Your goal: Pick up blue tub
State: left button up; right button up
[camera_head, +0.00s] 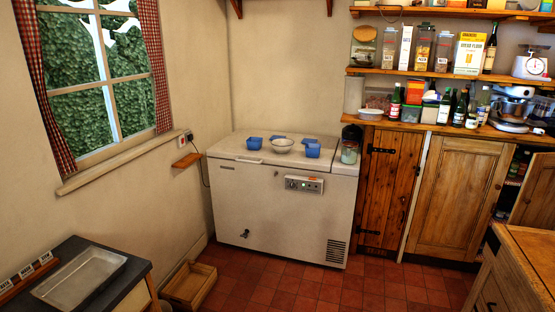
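Several small blue tubs stand on the lid of a white chest freezer (282,202) against the back wall. One blue tub (254,143) is at the left of the lid. Another blue tub (313,150) is at the right. A further blue thing (278,138) is mostly hidden behind a white bowl (283,146). A glass jar (349,152) stands at the lid's right end. I cannot tell which tub the task means. Neither of my grippers is in view.
Pine shelves (440,75) with jars, bottles and boxes fill the upper right. Wooden cupboards (455,195) stand right of the freezer. A wooden crate (189,285) lies on the floor, near a dark counter with a metal tray (80,276). A wooden worktop (530,250) is at lower right.

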aim_at(254, 143)
jog(key=i, duration=2.6)
